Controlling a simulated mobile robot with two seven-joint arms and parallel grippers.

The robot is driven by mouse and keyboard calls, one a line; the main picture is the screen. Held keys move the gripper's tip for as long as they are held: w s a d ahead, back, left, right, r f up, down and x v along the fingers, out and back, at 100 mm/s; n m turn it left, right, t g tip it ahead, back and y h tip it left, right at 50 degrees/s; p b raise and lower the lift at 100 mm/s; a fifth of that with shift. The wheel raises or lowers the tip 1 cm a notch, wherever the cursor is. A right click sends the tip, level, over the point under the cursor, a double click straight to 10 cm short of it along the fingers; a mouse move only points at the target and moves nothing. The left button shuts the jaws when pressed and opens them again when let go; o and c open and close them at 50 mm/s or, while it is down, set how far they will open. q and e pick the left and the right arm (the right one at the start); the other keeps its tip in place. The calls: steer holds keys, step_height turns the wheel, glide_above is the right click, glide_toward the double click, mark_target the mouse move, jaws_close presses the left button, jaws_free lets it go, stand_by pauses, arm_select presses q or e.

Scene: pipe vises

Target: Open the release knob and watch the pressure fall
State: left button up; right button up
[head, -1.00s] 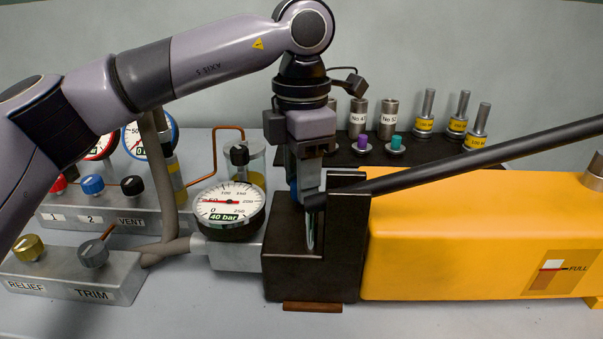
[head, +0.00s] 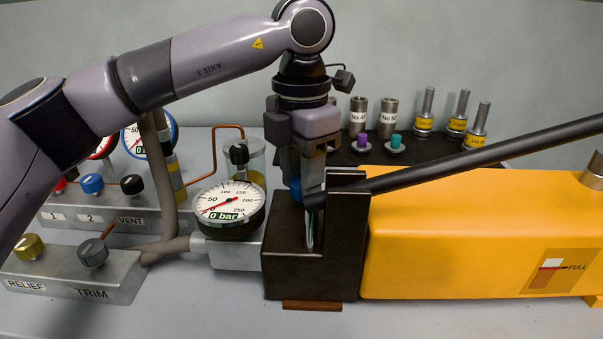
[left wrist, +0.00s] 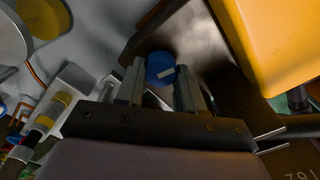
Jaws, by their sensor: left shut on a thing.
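The blue release knob (head: 295,190) sits on the black pump block (head: 285,255), mostly hidden behind the gripper in the head view. In the left wrist view the knob (left wrist: 160,67), with a pale mark on it, lies between the two fingers. My left gripper (head: 303,185) points down and is shut on the knob; its fingers show in the left wrist view (left wrist: 159,82). The round pressure gauge (head: 230,203) left of the block reads 0 bar, its needle pointing low and left. My right gripper is in neither view.
A long black lever (head: 480,157) slants up right above the yellow pump body (head: 470,230). The TRIM valve block (head: 85,280) and a panel with a VENT knob (head: 132,185) stand left. A dark rack (head: 435,155) with several metal dies is behind. The bench front is clear.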

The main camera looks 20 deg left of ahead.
arm_select(q)
steer(key=o, duration=1)
steer(key=shift+o, duration=0.2)
steer(key=shift+r, duration=0.15)
step_height(320, 180, up, 7)
steer(key=shift+p, duration=0.5)
